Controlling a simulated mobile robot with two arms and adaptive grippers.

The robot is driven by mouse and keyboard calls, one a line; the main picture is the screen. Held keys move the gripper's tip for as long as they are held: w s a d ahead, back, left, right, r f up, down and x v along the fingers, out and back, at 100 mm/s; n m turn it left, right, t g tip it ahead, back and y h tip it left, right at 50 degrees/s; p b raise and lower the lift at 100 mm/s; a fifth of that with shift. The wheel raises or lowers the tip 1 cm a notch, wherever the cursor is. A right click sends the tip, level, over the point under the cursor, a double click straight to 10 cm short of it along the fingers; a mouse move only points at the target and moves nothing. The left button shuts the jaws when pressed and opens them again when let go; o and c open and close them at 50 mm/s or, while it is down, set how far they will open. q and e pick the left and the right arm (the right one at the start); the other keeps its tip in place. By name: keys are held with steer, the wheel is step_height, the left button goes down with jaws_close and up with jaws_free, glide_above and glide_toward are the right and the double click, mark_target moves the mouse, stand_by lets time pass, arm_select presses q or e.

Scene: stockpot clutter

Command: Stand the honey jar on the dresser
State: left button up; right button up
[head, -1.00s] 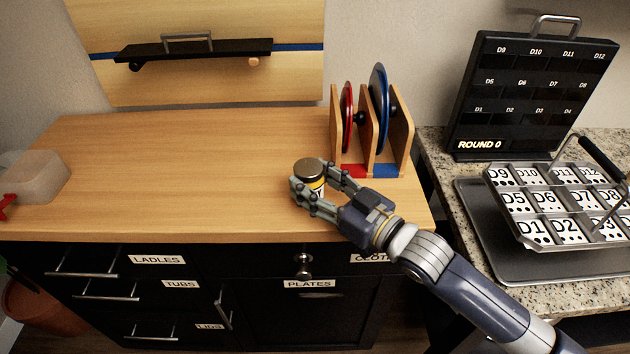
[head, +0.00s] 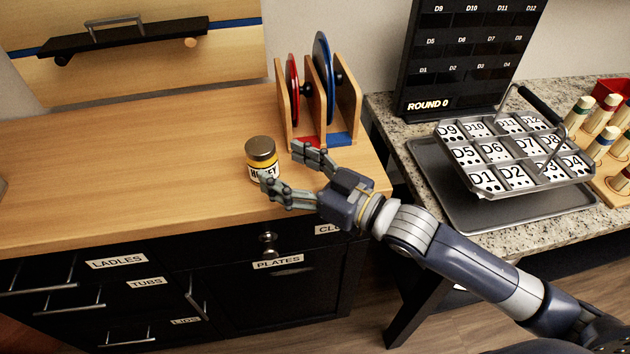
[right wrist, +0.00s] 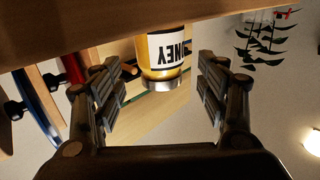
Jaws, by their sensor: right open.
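The honey jar (head: 262,160) stands upright on the wooden top of the dresser (head: 130,150), near its front edge. It has a brown lid, a yellow body and a white label. My right gripper (head: 287,170) is open just to the right of the jar, with one fingertip near its lower front. In the right wrist view the jar (right wrist: 163,55) appears upside down between the spread fingers, beyond their tips, with clear gaps on both sides. My left gripper is out of view.
A wooden rack (head: 346,95) with a red and a blue lid stands behind the gripper. A counter to the right holds a black board (head: 460,60) and a tray of labelled tiles (head: 488,190).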

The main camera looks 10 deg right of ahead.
steer(key=v, duration=0.7)
steer(key=shift+s+d+b, duration=0.2)
steer(key=shift+s+b, duration=0.1)
steer(key=shift+b, duration=0.1)
